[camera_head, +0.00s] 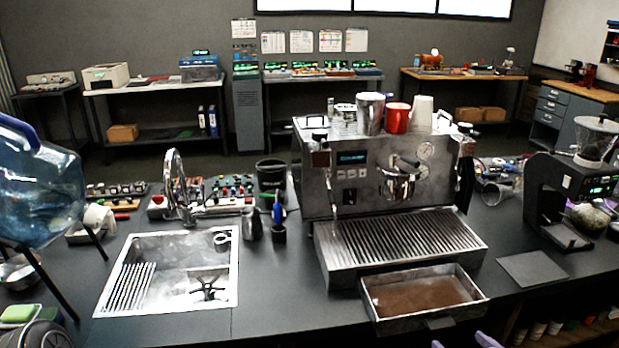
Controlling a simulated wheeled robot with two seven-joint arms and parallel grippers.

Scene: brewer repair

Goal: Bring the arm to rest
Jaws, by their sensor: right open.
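My right gripper (463,343) shows only at the bottom edge, as two purple fingertips set apart. It is open with nothing seen between the tips, just in front of the open drawer (443,322) of brown grounds and apart from it. The rest of my right arm is below the picture. My left gripper is not in view. The steel espresso machine (350,190) stands on the dark counter behind the drawer, with a ribbed drip tray (400,243) at its front. Steel, red and white cups stand on top of it.
A sink (215,245) with a tap (177,180) lies left of the machine. A large water bottle (38,190) on a stand is at far left. A black grinder (560,190) stands at right, near a flat dark mat (532,268). The counter between sink and drawer is clear.

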